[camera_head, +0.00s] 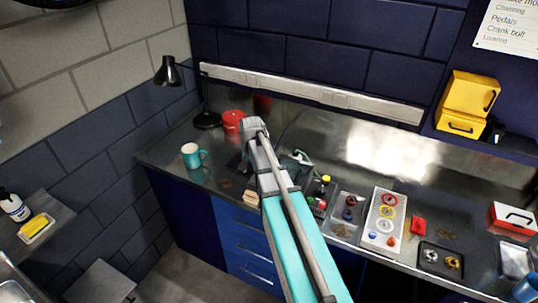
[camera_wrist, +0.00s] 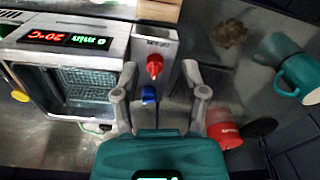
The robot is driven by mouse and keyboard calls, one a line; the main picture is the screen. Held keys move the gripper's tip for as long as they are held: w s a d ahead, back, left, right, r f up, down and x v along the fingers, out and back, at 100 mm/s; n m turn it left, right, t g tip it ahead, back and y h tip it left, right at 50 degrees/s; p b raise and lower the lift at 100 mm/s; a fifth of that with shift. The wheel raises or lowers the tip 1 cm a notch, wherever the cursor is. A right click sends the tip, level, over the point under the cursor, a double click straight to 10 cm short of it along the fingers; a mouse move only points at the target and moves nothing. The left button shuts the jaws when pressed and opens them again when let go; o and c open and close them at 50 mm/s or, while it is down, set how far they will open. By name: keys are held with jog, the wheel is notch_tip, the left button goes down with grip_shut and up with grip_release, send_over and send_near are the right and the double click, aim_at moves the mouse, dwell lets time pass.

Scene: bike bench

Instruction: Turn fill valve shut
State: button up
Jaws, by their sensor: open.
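In the wrist view, a bath unit (camera_wrist: 75,85) with a lit display and a mesh basket stands at the left. A narrow grey panel (camera_wrist: 166,45) on its right side carries a red knob (camera_wrist: 153,66) and a blue knob (camera_wrist: 149,96). I cannot tell which one is the fill valve, as the label is too small to read. My gripper (camera_wrist: 161,82) is open and empty, with one finger to each side of the knobs in the picture. Contact with either knob is not visible. In the head view my own arm hides the gripper and the knobs.
A teal mug (camera_head: 192,155) and a red container (camera_head: 233,120) stand left of my arm, near a black lamp (camera_head: 168,72). Parts trays (camera_head: 383,235) lie to the right. Bare metal worktop (camera_head: 165,152) shows at the left end.

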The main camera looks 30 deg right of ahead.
jog(key=w+d+r+m+p, duration=0.3)
jog(key=w+d, duration=0.5)
jog(key=d, duration=0.3)
notch_tip(320, 180, up, 2)
jog(key=shift+w+r+m+p, duration=0.15)
jog(key=shift+m+p, duration=0.25)
jog(key=shift+m, duration=0.5)
jog(key=shift+f, duration=0.2)
jog(key=f+b, duration=1.3)
jog(key=shift+w+a+f+b, duration=0.15)
jog(key=shift+w+f+b, duration=0.1)
jog(key=shift+w+b, duration=0.15)
